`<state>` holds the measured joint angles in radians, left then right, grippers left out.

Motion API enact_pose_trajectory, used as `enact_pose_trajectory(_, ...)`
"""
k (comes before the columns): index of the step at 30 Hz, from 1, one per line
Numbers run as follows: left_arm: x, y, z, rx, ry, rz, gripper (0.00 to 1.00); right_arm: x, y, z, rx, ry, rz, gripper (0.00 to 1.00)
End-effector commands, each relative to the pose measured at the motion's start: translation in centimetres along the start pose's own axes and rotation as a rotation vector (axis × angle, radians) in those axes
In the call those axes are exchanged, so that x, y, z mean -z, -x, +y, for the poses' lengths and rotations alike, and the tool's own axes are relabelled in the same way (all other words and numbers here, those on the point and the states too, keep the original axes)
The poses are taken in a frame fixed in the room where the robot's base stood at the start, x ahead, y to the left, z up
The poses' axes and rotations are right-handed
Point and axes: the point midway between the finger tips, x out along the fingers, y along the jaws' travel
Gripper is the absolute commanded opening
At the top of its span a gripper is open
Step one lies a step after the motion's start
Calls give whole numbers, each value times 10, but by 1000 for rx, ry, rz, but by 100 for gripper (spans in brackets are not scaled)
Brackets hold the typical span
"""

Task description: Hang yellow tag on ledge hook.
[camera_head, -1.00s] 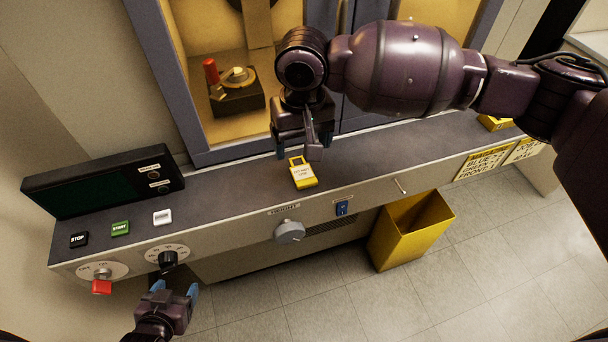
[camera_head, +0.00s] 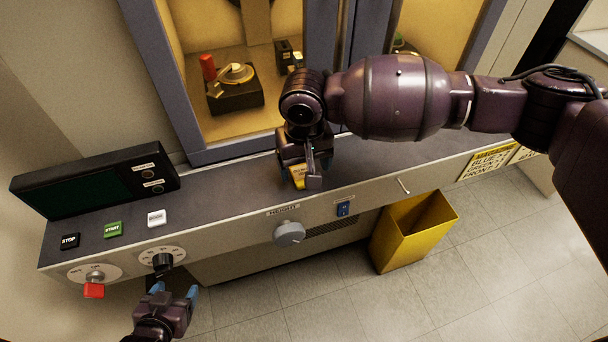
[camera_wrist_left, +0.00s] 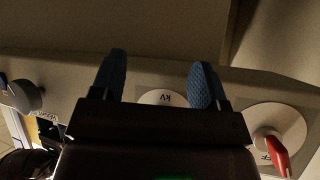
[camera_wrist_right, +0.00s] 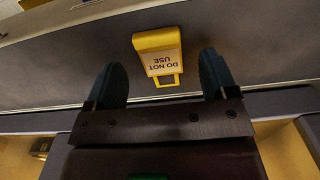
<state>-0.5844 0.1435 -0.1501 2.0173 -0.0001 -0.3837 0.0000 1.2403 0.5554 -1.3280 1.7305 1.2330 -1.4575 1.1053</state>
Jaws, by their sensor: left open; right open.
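The yellow tag (camera_head: 298,171) lies on the grey ledge, mostly covered by my right gripper in the head view. In the right wrist view the tag (camera_wrist_right: 158,50) shows "DO NOT USE" and a square loop at one end. My right gripper (camera_head: 303,182) is open above it; its fingers (camera_wrist_right: 161,72) stand either side of the loop end, with gaps. A small metal peg, seemingly the ledge hook (camera_head: 404,186), sticks out of the ledge's front face, right of the tag. My left gripper (camera_head: 175,290) is open and empty before the panel's left end.
The ledge carries STOP (camera_head: 69,241), START (camera_head: 113,229) and white (camera_head: 156,218) buttons. A black dial (camera_head: 163,262), red switch (camera_head: 94,291), grey knob (camera_head: 289,233) and blue switch (camera_head: 343,209) are on the front. A yellow bin (camera_head: 405,238) stands on the floor below.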

Motion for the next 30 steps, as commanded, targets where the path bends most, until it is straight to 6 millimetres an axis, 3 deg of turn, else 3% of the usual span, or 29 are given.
enact_pose_trajectory(3, -4, -1, 1, -1, 0, -4, 68, -1, -17, 0, 0, 1, -2, 79)
enact_pose_trajectory(11, 4, 0, 0, -1, -2, 10, 68, -1, -19, 0, 0, 1, 1, 79)
enact_pose_trajectory(21, 1, -1, 0, -1, -3, 4, 68, -1, -19, 0, 0, 1, 0, 28)
enact_pose_trajectory(30, -1, -1, 0, -1, -3, 0, 68, 0, -16, 0, 0, 1, 1, 26)
